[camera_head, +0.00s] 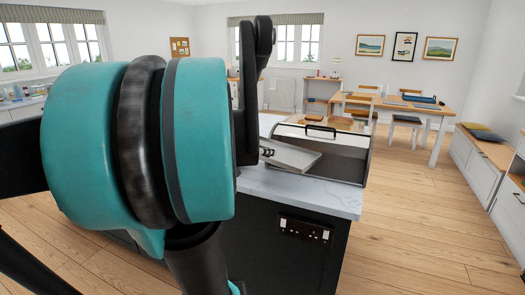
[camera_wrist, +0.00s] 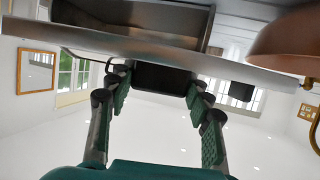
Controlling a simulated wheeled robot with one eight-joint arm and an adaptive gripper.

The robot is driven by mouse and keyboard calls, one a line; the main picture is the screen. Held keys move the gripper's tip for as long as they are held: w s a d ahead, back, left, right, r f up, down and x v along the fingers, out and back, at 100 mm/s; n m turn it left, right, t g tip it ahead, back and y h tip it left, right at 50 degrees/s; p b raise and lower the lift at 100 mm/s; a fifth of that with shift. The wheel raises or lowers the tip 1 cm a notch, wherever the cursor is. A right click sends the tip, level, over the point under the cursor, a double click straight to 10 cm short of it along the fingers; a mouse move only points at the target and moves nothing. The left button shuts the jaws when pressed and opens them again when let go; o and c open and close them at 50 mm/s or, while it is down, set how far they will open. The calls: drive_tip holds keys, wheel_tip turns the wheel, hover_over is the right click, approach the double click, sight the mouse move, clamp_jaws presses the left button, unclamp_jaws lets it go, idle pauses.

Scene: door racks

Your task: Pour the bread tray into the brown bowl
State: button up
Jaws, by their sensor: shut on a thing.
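In the head view a grey metal tray (camera_head: 291,154) is tilted just above the white counter, in front of the bread bin. In the wrist view a broad grey slab (camera_wrist: 232,66), which looks like the tray, crosses the top of the picture. My gripper (camera_wrist: 160,88) is shut on the tray at its near edge, with a finger on each side of a dark block. A rounded brown thing (camera_wrist: 285,45) at the upper right of the wrist view may be the brown bowl; only part shows. My teal arm hides much of the head view, and no bowl is visible there.
A bread bin (camera_head: 342,160) with a black handle stands on the white counter (camera_head: 300,192) beside the tray. The counter's front right corner is bare. A dining table (camera_head: 395,105) with chairs stands farther back, with open wooden floor between.

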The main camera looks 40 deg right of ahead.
drive_tip(key=shift+r, duration=0.1)
drive_tip(key=shift+r, duration=2.45)
